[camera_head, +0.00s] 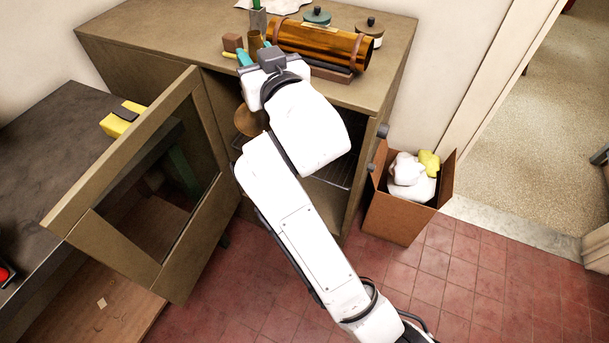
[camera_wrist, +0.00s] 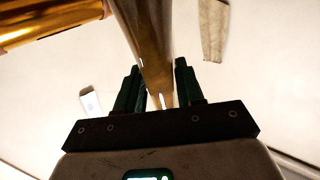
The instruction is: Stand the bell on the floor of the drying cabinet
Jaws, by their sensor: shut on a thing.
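The bell (camera_head: 250,121) is brass; its wide flare shows low beside my arm, in front of the cabinet opening. Its narrower tube (camera_wrist: 146,45) runs between my fingers in the wrist view. My gripper (camera_wrist: 156,85) is shut on that tube. In the head view my white wrist hides most of the gripper and the middle of the bell. The drying cabinet (camera_head: 390,62) is olive-brown, with its door (camera_head: 80,215) swung open to the left. A wire rack (camera_head: 335,170) shows inside; my arm covers much of the interior, and the floor is mostly hidden.
On the cabinet top are a shiny amber cylinder (camera_head: 330,45), lidded jars (camera_head: 316,15) and a small brown block (camera_head: 232,42). A cardboard box (camera_head: 395,218) with white and yellow contents stands right of the cabinet. A dark bench (camera_head: 50,140) is at left. Red tiled floor lies clear in front.

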